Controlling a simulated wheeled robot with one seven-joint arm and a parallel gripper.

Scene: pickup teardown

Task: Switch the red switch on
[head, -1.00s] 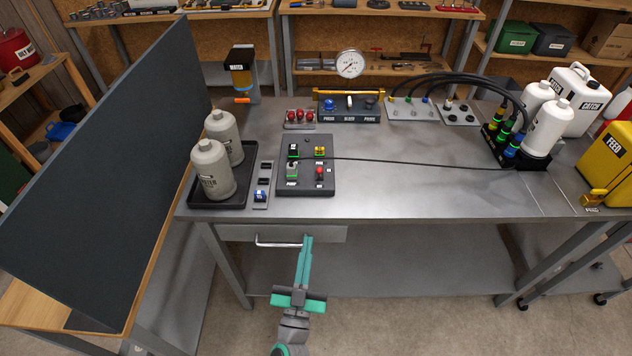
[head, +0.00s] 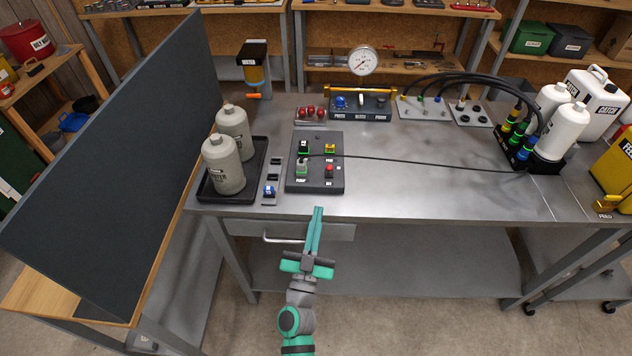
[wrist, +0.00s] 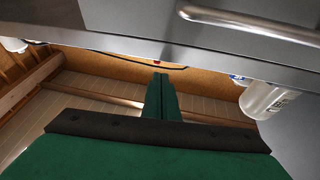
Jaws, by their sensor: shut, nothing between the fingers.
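The red switch (head: 328,170) sits on the lower right of a dark control panel (head: 317,186) near the front edge of the bench. Whether it is on or off is too small to tell. The panel also carries a black part (head: 304,146), a yellow part (head: 330,148) and a grey-green part (head: 302,166). My gripper (head: 317,210) is shut and empty, in front of the bench's front edge, just short of the panel and apart from it.
The metal bench (head: 420,190) has a drawer handle (head: 284,239) below its front edge; the handle also shows in the wrist view (wrist: 250,24). A black cable (head: 430,161) runs right from the panel. Grey bottles (head: 222,165) stand in a black tray left of it.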

